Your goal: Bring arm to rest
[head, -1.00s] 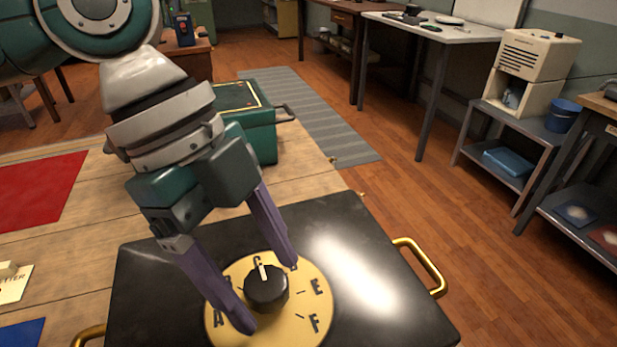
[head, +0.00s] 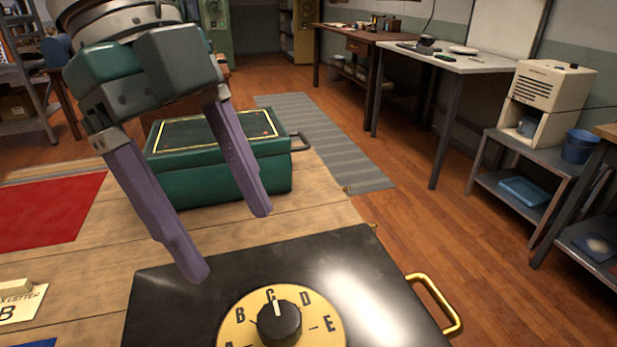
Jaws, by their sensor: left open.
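My left gripper (head: 232,243) is open and empty in the head view. Its two purple fingers are spread apart and point down above the far part of a black box. The black box (head: 380,286) has a gold dial plate (head: 235,328) with letters around a black knob (head: 279,323). The white mark on the knob points at the letter C. The gripper is apart from the knob. The lower part of the dial is cut off by the picture's bottom edge. My right gripper is not in view.
A green case (head: 222,178) stands on the wooden table (head: 325,205) behind the gripper. A red mat (head: 50,212) and a card with a letter B (head: 18,305) lie at the left. A gold handle (head: 440,305) sticks out at the box's right side. Open floor lies to the right.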

